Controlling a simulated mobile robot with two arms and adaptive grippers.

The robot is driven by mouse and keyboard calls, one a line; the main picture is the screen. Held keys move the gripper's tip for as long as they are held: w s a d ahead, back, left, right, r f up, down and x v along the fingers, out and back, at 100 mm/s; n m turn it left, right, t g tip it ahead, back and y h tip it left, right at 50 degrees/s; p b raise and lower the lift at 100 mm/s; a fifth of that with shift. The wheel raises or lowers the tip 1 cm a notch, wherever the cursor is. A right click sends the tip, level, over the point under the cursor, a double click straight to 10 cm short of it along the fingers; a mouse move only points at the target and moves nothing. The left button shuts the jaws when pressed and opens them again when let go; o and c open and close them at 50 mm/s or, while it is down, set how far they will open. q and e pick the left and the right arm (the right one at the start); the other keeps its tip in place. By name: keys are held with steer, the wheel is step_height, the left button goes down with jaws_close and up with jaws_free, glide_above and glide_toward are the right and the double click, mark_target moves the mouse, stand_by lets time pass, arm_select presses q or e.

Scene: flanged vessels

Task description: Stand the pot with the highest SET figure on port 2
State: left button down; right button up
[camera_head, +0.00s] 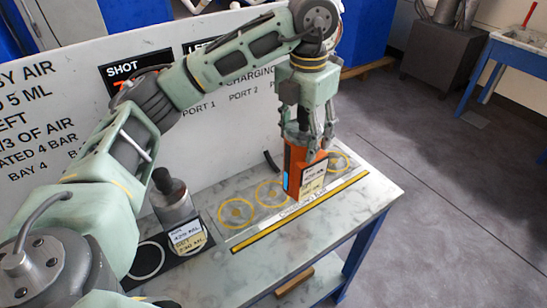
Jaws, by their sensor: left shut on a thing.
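My left gripper (309,139) points down, shut on an upright orange body (298,168) with a blue strip and a white tag (313,178). Its lower end is at the row of yellow port rings; I cannot tell whether it touches the surface. A grey pot (173,203) with a dark top stands at the left, with a tag (188,236) that seems to read 420 ML and SET 230 ML. The leftmost ring (237,213) is bare. The ring to its right (266,194) is partly hidden by the orange body. My right gripper is out of view.
The light worktop (275,245) has a yellow-black strip (300,215) along the ports. A white lettered board (60,95) stands behind, partly hidden by my arm. A white circle (147,260) marks a dark mat. Open floor (430,200) lies at the right.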

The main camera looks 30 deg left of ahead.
arm_select(q)
steer(key=a+f+p, duration=0.3)
steer(key=a+f, duration=0.5)
steer(key=f, duration=0.1)
steer(key=shift+w+a, duration=0.15)
steer(key=shift+w, duration=0.2)
steer(key=c, duration=0.6)
jaws_free()
steer(key=shift+o, duration=0.2)
steer(key=shift+s, duration=0.1)
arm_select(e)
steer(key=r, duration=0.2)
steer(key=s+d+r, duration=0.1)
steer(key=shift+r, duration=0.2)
